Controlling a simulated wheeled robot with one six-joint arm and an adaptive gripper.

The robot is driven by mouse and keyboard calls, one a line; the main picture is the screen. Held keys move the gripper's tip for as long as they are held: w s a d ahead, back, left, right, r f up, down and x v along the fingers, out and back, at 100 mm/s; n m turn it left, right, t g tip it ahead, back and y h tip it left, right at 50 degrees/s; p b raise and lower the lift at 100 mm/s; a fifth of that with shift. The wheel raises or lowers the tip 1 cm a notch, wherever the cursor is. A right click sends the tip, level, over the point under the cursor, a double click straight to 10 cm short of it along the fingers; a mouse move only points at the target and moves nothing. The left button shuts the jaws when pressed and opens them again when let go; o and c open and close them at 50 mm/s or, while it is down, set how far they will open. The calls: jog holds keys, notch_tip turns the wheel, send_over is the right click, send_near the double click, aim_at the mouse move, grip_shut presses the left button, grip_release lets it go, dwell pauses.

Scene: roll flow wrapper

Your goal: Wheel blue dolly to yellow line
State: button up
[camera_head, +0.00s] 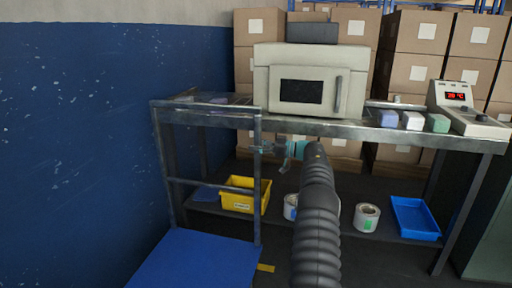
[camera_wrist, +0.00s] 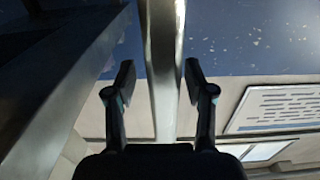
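The blue dolly (camera_head: 195,262) stands at the lower left, beside the blue wall. Its grey metal handle frame (camera_head: 257,205) rises at its far end, with two uprights and crossbars. My gripper (camera_head: 266,149) is at the upper part of the frame's right upright. In the wrist view a pale metal post (camera_wrist: 164,75), apparently this upright, runs between the two fingers of my gripper (camera_wrist: 158,85). The fingers are apart, with gaps showing on both sides of the post. A short yellow floor mark (camera_head: 265,268) shows just right of the dolly; the rest of it is hidden.
A metal workbench (camera_head: 340,130) stands behind the dolly, bearing a sealing machine (camera_head: 308,80) and a red-display device (camera_head: 462,108). Its lower shelf holds a yellow bin (camera_head: 240,203), paint cans (camera_head: 366,217) and a blue tray (camera_head: 415,218). Stacked cartons (camera_head: 415,45) are behind. The blue wall (camera_head: 90,130) borders the left.

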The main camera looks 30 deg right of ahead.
jog(key=v, duration=1.2)
jog(key=shift+s+d, duration=0.2)
jog(key=shift+d, duration=0.1)
